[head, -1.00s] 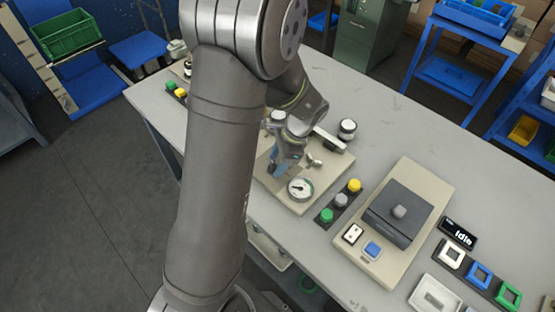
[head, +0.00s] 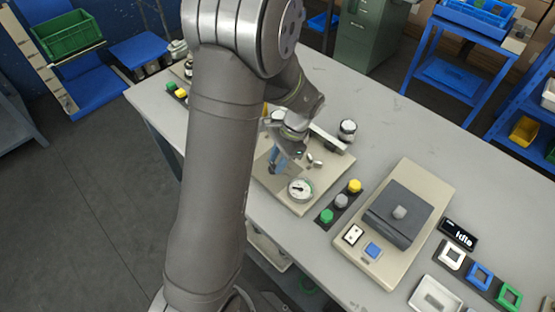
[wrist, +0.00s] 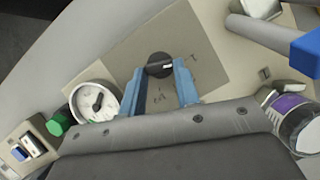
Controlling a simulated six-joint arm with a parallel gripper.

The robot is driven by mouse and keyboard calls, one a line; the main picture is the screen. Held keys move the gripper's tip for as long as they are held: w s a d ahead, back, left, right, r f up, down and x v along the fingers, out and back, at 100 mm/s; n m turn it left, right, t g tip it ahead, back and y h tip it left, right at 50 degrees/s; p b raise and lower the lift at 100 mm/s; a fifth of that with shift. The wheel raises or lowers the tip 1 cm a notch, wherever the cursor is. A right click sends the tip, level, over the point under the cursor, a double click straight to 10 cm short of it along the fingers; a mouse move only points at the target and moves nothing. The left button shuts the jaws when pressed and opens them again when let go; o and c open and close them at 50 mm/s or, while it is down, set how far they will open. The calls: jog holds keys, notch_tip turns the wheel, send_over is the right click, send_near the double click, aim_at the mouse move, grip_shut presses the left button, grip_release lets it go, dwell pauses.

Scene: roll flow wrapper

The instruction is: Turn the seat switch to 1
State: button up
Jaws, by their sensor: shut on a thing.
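The seat switch (wrist: 159,59) is a round black knob with a pale bar on a beige plate (wrist: 200,75) in the wrist view. Small dark marks are on the plate beside it, too small to read. My gripper (wrist: 160,70) has its two blue fingers on either side of the knob, shut on it. In the head view my gripper (head: 274,168) is low over the beige fixture (head: 321,188), and the switch is hidden there.
A round dial gauge (head: 300,189) stands close in front of the gripper; it also shows in the wrist view (wrist: 95,101). A blue-ended lever (wrist: 305,48) and a jar (wrist: 294,122) are to the right. Buttons (head: 341,200) and a scale (head: 398,214) stand at the right.

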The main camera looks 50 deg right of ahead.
jog(key=o, duration=1)
jog(key=v, duration=1.7)
jog(key=shift+s+d+r, duration=0.1)
jog(key=shift+r, duration=0.1)
jog(key=shift+f, duration=0.1)
jog(key=x, duration=1.7)
jog(key=shift+f, duration=0.15)
